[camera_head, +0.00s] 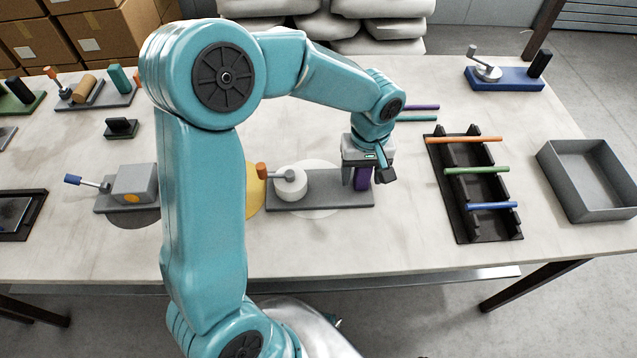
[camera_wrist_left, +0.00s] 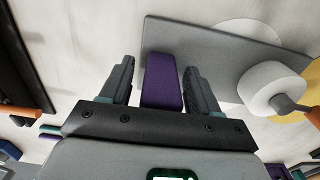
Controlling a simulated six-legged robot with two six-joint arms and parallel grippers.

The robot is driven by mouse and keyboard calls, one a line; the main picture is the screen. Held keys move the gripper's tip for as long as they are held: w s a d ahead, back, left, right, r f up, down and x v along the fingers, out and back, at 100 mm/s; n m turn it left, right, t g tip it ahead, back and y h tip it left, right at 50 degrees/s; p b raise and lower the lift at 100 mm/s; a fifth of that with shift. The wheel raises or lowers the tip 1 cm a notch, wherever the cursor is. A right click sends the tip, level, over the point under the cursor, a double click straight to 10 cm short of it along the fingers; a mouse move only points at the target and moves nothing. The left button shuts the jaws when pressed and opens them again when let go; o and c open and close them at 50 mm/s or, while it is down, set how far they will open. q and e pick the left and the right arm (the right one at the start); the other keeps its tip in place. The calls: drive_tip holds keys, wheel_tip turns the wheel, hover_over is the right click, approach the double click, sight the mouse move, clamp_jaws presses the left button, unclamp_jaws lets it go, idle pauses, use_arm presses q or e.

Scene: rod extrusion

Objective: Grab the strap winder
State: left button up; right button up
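The device at my left gripper, which looks like the strap winder, has a flat grey base (camera_head: 335,190), a white spool (camera_head: 290,186) with an orange-tipped crank, and an upright purple block (camera_head: 362,178) at its right end. My left gripper (camera_head: 370,178) is at that end, pointing down over the purple block. In the left wrist view the block (camera_wrist_left: 161,80) stands between the two dark fingers (camera_wrist_left: 158,82). A gap shows at the left finger; the right finger is very close to the block, and contact there is unclear. My right gripper is not in view.
A black rack (camera_head: 462,215) with orange, green and blue rods stands to the right, beside an empty grey tray (camera_head: 590,185). A blue-based crank device (camera_head: 505,78) is at the far right. A grey box with a crank (camera_head: 135,184) is at left. Bare table lies in front.

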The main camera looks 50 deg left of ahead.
use_arm(q)
clamp_jaws()
drive_tip(key=shift+r, duration=0.15)
